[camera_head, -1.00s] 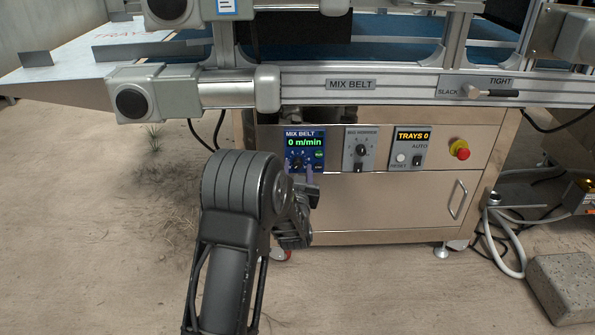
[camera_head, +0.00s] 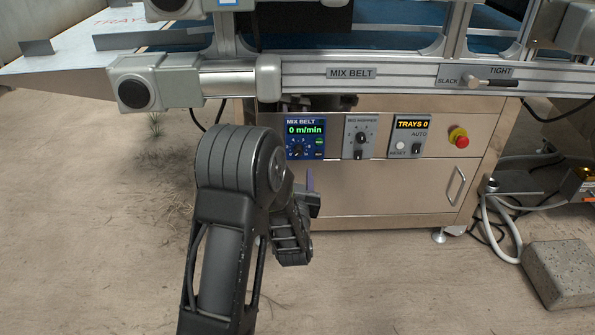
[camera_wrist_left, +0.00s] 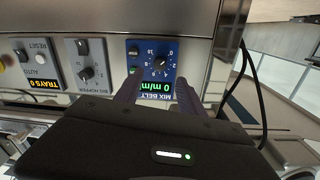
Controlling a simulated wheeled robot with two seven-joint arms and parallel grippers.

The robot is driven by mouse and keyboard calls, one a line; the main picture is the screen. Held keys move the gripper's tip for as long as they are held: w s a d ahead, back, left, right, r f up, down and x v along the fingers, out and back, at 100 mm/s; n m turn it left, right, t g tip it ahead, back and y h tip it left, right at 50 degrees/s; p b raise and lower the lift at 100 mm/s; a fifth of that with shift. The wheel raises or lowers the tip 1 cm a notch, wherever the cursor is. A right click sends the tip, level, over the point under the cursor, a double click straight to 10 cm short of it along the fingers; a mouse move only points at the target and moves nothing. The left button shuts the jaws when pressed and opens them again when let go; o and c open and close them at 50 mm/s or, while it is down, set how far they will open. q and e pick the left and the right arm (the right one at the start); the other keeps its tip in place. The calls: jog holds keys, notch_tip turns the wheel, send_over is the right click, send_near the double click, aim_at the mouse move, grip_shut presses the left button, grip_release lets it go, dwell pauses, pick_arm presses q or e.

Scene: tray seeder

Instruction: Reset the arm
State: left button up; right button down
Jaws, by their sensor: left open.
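The gripper looks clear of the panel. My right gripper is in neither view.
Right of the panel are the big hopper knob box (camera_head: 360,141), the TRAYS 0 counter box (camera_head: 409,137) and a red stop button (camera_head: 459,138). The belt rail (camera_head: 310,84) runs above. A concrete block (camera_head: 561,273) lies on the floor at right. Floor at left is clear.

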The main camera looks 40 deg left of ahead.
pick_arm(q)
jog(key=shift+f, duration=0.1)
dwell(0.3)
